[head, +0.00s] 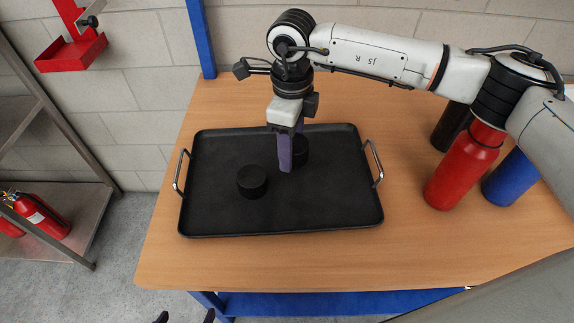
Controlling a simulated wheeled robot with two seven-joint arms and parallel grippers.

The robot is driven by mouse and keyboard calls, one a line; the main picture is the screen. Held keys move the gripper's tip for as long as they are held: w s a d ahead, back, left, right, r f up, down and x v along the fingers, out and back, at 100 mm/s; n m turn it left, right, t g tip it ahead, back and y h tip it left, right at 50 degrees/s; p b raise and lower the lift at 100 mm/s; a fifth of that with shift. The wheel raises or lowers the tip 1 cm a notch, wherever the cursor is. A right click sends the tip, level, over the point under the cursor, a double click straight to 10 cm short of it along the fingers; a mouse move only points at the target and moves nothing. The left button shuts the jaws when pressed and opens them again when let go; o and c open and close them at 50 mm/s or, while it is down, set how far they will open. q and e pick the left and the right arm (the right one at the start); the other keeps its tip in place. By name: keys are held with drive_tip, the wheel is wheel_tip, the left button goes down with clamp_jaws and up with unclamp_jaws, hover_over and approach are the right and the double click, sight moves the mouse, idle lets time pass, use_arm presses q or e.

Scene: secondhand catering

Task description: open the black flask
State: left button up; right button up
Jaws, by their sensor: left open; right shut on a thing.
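The black flask (451,125) stands upright at the right of the table, behind the red flask. My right arm hides its top, so I cannot tell whether a cap is on it. My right gripper (288,158) is over the black tray, pointing down, and is shut on a black cap (301,152) low at the tray's surface. The finger partly hides this cap. A second black cap (252,182) lies on the tray to the left, apart from the gripper. My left gripper (185,317) shows only as two dark fingertips at the bottom edge, open and empty.
The black tray (215,220) with two metal handles sits on the wooden table (420,250). A red flask (462,172) and a blue flask (514,178) stand at the right under my arm. A blue post (201,40) rises behind the table. The table's front right is clear.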

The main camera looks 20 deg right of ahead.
sight(291, 176)
wheel_tip(291, 176, down, 6)
drive_tip(key=shift+r+p, duration=0.1)
drive_tip(key=shift+p, duration=0.25)
drive_tip(key=shift+f+b, duration=0.35)
drive_tip(key=shift+f, duration=0.05)
drive_tip(key=o, duration=1.2)
drive_tip(key=shift+s, duration=0.1)
drive_tip(key=shift+f, duration=0.1)
